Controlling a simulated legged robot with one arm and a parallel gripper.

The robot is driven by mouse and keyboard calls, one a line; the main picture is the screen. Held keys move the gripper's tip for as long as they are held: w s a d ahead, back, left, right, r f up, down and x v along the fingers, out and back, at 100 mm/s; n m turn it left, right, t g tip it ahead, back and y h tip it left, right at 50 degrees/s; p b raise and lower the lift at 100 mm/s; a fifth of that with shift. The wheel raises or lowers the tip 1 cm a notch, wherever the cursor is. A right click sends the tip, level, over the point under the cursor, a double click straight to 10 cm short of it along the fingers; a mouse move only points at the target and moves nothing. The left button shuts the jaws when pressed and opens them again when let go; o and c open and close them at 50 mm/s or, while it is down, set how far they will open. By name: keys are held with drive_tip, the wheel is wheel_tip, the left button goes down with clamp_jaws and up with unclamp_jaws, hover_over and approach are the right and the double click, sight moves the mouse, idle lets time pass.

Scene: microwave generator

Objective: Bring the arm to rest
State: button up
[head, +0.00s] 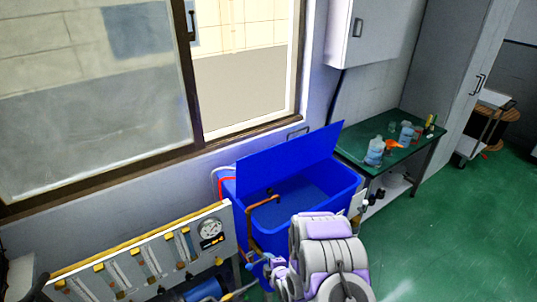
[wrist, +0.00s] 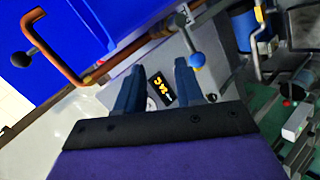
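My arm shows at the bottom centre of the head view as grey and lilac links, in front of a blue box-shaped unit (head: 315,205) with its lid raised. My gripper (wrist: 157,85) shows in the wrist view with its two dark blue fingers apart and nothing between them. Beyond the fingers are a grey panel with a black and yellow display (wrist: 160,88) and a blue ball-ended lever (wrist: 197,59). The fingertips are hidden in the head view.
A gauge panel (head: 140,262) stands at the lower left. A copper pipe (head: 251,215) runs down the blue unit's front. A green-topped table (head: 350,150) with bottles stands to the right, by a grey cabinet (head: 455,70). Green floor (head: 440,215) is clear at the right.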

drive_tip(key=s+d+r+m+g+h+b, duration=0.1)
drive_tip(key=s+d+r+m+g+h, duration=0.3)
drive_tip(key=r, duration=0.6)
drive_tip(key=s+d+r+m+g+b, duration=0.1)
drive_tip(key=s+d+r+m+g, duration=0.1)
drive_tip(key=s+d+r+m, duration=0.6)
drive_tip(key=s+r+m+g, duration=0.2)
drive_tip(key=s+r, duration=0.3)
drive_tip(key=s, duration=0.5)
drive_tip(key=s+d+r+m+g+b, duration=0.1)
drive_tip(key=s+r+m+g, duration=0.1)
drive_tip(key=s+r, duration=0.4)
drive_tip(key=s+d+r+m+g+b, duration=0.1)
drive_tip(key=s+r, duration=0.4)
drive_tip(key=s, duration=0.9)
drive_tip(key=m+g, duration=0.1)
drive_tip(key=m, duration=0.1)
drive_tip(key=shift+s+r+m+h, duration=0.2)
drive_tip(key=shift+s+m+h, duration=0.1)
drive_tip(key=shift+s+h, duration=0.1)
